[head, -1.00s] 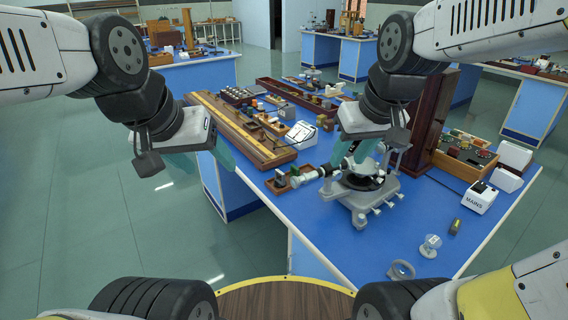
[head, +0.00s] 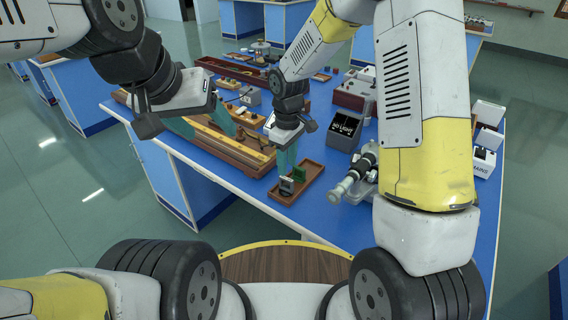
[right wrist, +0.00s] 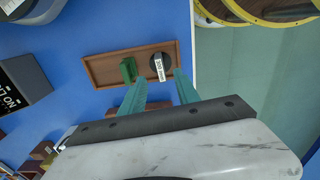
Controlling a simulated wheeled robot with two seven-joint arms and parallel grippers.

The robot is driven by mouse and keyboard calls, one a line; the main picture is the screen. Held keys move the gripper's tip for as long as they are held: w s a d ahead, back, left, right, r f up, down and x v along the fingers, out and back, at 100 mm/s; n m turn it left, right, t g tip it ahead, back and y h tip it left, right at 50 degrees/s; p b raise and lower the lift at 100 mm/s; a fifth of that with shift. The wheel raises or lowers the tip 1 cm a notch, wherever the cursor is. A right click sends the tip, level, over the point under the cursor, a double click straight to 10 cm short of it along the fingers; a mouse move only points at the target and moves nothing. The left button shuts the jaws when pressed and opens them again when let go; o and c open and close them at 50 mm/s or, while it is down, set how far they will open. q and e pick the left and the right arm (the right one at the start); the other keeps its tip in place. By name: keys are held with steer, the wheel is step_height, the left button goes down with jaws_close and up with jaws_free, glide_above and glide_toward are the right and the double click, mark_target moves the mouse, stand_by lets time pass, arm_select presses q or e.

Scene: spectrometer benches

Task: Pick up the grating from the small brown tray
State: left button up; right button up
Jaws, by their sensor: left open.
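The small brown tray (head: 312,178) lies on the blue bench near its front edge. It also shows in the right wrist view (right wrist: 98,71). In it stand a dark round piece with a white label (right wrist: 158,66), which looks like the grating, and a green block (right wrist: 128,69). In the head view the dark piece (head: 286,186) stands nearer than the green block (head: 299,174). My right gripper (head: 287,164) is open and points down over the tray, its fingers spread either side of the labelled piece, not closed on it. My left gripper (head: 204,122) is open and empty by the long wooden rail.
The long wooden rail (head: 235,150) lies left of the tray. A dark NO LIGHT box (head: 345,130) and the spectrometer (head: 354,175) stand to the right, the latter partly behind my right arm. Bare bench lies in front of the tray.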

mark_target(286, 178)
step_height(286, 178, down, 8)
steer(key=shift+a+r, duration=0.15)
steer(key=shift+r, duration=0.1)
jaws_close()
